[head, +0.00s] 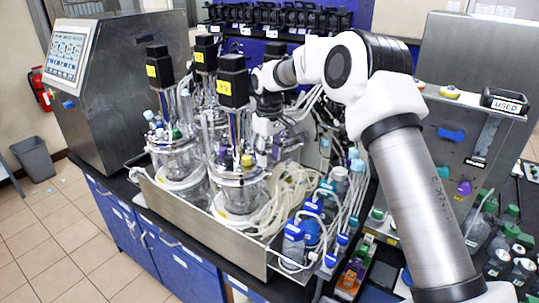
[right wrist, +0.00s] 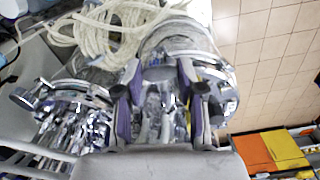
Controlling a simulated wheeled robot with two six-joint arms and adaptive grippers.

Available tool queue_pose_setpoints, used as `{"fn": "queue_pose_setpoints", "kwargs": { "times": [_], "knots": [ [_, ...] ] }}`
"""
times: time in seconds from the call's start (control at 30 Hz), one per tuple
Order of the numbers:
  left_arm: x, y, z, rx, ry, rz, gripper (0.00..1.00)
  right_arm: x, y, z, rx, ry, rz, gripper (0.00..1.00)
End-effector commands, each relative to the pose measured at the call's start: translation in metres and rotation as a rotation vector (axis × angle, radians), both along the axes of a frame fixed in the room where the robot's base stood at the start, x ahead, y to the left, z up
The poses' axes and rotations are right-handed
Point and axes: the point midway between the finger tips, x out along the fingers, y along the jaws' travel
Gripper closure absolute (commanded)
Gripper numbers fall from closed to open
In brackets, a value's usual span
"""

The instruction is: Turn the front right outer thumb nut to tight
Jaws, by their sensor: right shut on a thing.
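The front right bioreactor vessel (head: 240,196) stands in the metal tray, with a steel head plate and a black motor (head: 233,82) on top. My right gripper (head: 267,152) reaches down from above to the right side of that head plate. In the right wrist view, its two fingers (right wrist: 162,78) with purple pads straddle the plate's edge and are shut on the thumb nut. The nut itself is hidden between the fingertips, and I cannot tell how far it is turned. My left gripper is not in view.
Other vessels (head: 175,155) with black motors stand close by on the left and behind. Coiled pale tubing (head: 290,190) and blue-capped bottles (head: 294,240) fill the tray's right part. A yellow cap (head: 247,160) sits near the gripper. A grey control cabinet (head: 110,75) stands at left.

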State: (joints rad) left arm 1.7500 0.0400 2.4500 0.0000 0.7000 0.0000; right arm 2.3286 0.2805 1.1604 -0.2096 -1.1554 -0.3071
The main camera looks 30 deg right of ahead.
Motion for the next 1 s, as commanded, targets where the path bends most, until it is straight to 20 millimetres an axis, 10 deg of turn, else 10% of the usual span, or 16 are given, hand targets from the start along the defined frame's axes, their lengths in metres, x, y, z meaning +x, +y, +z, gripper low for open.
{"fn": "queue_pose_setpoints", "kwargs": {
  "times": [1.0],
  "knots": [
    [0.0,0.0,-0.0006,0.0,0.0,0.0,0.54,-0.0011,0.0006,-0.0033,0.001,0.007,-0.944,0.96]
  ]
}}
